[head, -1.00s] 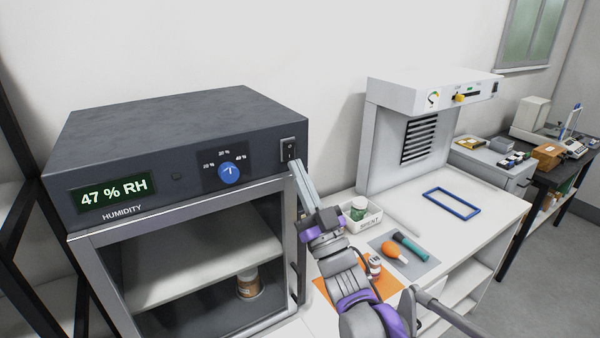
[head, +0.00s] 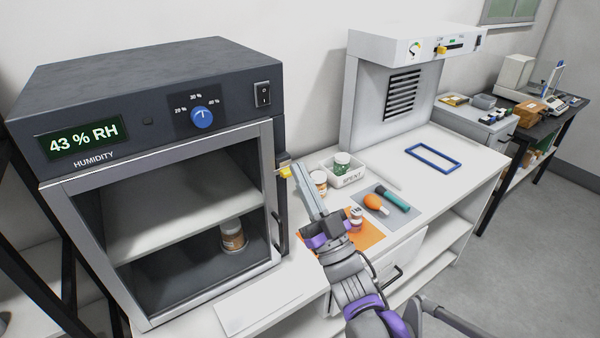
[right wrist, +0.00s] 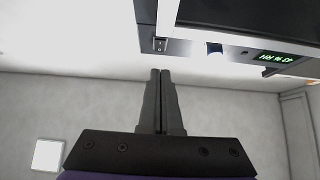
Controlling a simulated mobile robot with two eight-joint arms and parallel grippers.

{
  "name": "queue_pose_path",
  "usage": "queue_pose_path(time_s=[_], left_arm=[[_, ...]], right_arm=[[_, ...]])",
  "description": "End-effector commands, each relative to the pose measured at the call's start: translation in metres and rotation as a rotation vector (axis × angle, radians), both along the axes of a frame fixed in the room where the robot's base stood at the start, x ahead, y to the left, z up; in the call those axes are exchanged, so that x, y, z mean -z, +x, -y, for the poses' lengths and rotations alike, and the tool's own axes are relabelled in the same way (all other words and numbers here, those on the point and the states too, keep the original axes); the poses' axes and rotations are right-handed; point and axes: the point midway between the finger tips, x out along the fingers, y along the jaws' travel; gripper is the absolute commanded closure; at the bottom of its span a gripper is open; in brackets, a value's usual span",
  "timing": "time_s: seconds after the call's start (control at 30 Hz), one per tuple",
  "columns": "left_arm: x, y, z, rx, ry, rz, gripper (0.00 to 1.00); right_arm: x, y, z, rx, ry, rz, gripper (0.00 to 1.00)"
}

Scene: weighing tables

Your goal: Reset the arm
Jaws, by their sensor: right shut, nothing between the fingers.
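My right gripper (head: 297,168) is shut and empty, with its fingers pointing up and left beside the humidity cabinet's right edge. In the right wrist view its closed fingers (right wrist: 160,75) point toward the cabinet front (right wrist: 235,45), below the power switch (right wrist: 160,44). The dark grey humidity cabinet (head: 150,80) has a display (head: 83,138) reading 43 % RH, a blue knob (head: 202,117) and a rocker switch (head: 263,94). The gripper is apart from the switch in the head view. My left gripper is not in view.
Behind and beside my right arm are a SPENT tray (head: 350,180) with a green-filled jar, an orange mat (head: 372,238), and a grey mat (head: 374,212) with an orange bulb. A brown jar (head: 233,236) stands inside the cabinet. A blue frame (head: 433,158) lies on the bench.

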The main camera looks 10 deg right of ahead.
Motion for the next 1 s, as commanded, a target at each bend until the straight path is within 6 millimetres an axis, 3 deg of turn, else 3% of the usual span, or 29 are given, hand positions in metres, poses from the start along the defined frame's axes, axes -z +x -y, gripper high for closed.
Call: queue_pose_path(time_s=[0.2,0.33,0.47,0.57,0.67,0.8,0.9,1.0], left_arm=[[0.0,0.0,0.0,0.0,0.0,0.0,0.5],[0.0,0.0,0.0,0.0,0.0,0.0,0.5],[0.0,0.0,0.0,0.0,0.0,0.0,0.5],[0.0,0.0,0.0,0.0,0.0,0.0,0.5],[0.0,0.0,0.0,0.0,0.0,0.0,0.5],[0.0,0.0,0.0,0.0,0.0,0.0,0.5],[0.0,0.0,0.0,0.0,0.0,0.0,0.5],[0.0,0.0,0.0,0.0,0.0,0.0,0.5]], right_arm=[[0.003,0.002,0.002,0.015,-0.001,-0.025,1.0],[0.022,0.011,0.013,0.089,-0.008,-0.17,1.0],[0.067,0.016,0.033,0.203,-0.032,-0.439,1.0],[0.114,0.007,0.047,0.274,-0.061,-0.675,1.0],[0.164,-0.016,0.057,0.32,-0.1,-0.915,1.0],[0.233,-0.068,0.062,0.34,-0.17,-1.252,1.0],[0.272,-0.113,0.061,0.323,-0.223,-1.465,1.0],[0.298,-0.152,0.058,0.294,-0.268,-1.631,1.0]])
